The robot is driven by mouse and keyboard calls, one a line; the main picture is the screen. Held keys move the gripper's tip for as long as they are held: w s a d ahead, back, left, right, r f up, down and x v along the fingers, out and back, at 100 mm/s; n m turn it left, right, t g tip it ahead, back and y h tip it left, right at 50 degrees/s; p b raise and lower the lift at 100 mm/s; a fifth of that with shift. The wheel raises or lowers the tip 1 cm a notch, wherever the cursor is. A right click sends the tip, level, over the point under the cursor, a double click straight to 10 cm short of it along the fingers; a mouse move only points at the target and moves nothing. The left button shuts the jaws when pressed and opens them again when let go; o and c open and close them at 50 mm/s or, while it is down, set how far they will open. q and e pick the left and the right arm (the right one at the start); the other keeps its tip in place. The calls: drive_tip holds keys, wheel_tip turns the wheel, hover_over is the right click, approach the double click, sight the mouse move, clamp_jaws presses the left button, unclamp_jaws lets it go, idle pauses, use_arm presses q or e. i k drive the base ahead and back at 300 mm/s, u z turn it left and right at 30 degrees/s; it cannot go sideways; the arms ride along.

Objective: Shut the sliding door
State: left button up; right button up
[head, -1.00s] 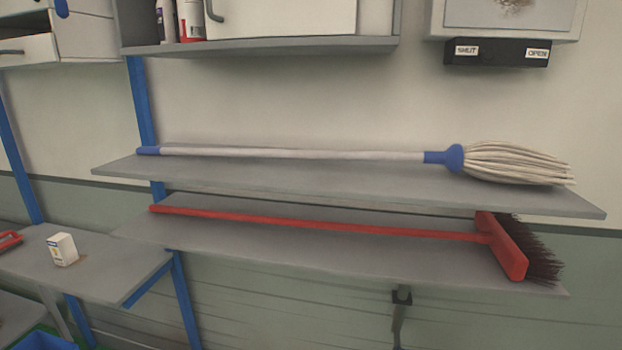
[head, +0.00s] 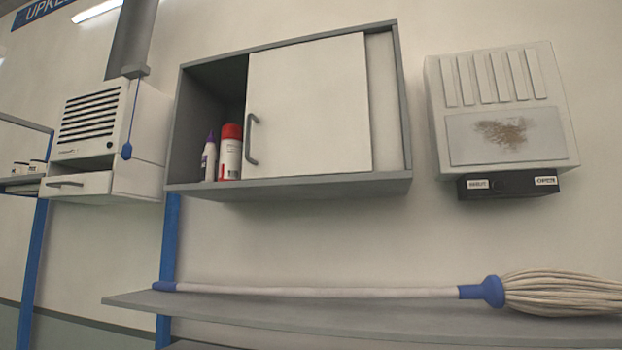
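The sliding door (head: 312,112) is a white panel in a grey wall cabinet (head: 300,190) at the upper middle of the head view. The door covers the middle and part of the right of the cabinet front. The left part is an open gap, and a second pale panel shows at the far right. A grey bar handle (head: 252,139) stands upright at the door's left edge. In the gap stand a red-capped white can (head: 230,153) and a purple-capped bottle (head: 209,158). Neither of my grippers shows.
A shelf (head: 140,302) below holds a mop (head: 350,292) with a blue collar. A white wall box (head: 500,110) with a black SHUT/OPEN strip (head: 508,184) hangs at right. A white vented unit (head: 95,130) with a drawer (head: 78,185) is at left.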

sight(307, 114)
drive_tip(key=z, duration=1.3)
drive_tip(key=k, duration=1.1)
drive_tip(key=u, duration=0.3)
